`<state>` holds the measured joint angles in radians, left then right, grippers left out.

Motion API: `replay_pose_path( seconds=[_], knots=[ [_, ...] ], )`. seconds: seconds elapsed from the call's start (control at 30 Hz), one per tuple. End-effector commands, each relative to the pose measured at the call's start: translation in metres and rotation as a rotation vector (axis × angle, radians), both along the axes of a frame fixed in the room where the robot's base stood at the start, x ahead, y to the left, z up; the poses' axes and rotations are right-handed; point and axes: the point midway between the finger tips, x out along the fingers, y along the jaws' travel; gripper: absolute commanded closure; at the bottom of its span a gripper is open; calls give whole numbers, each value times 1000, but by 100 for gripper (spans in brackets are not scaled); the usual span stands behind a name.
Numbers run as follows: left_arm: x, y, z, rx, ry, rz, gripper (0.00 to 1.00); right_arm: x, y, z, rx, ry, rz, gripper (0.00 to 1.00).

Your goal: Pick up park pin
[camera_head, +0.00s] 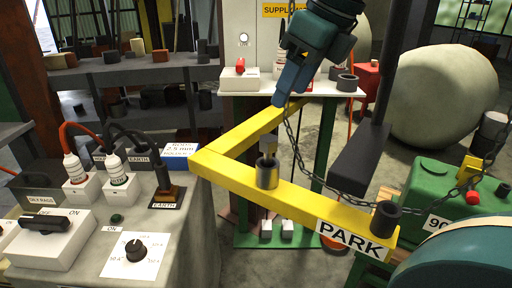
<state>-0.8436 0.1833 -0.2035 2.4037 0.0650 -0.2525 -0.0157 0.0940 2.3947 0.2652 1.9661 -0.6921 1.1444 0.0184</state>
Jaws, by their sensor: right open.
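A yellow angled bracket (318,205) marked PARK crosses the middle of the view. A second dark socket (385,219) stands at the bracket's right end, by the PARK label (349,240). My right gripper (279,101) comes down from the top, above and slightly right of the pin, apart from it. It is open; its fingertips overlap in this view. My left gripper is not in view.
A dark chain (302,160) hangs beside the pin and runs toward the right socket. A dark grey bar (360,160) hangs right of the gripper. A control bench (190,235) with switches and plugs stands left; a green machine (435,190) stands right.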

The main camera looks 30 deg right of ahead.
Motion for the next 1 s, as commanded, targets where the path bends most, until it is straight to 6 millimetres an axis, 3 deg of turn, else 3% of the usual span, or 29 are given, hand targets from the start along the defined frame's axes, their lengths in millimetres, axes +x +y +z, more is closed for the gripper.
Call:
replay_pose_path(
  seconds=[0.3,0.57,0.8,1.0],
  knots=[
    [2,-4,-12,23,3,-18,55,20,9,-56,2,6,0,45],
    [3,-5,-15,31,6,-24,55,27,13,-74,3,5,0,45],
    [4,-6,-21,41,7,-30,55,39,18,-108,4,6,-1,45],
    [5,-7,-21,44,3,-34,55,42,20,-115,5,2,0,45]
  ],
)
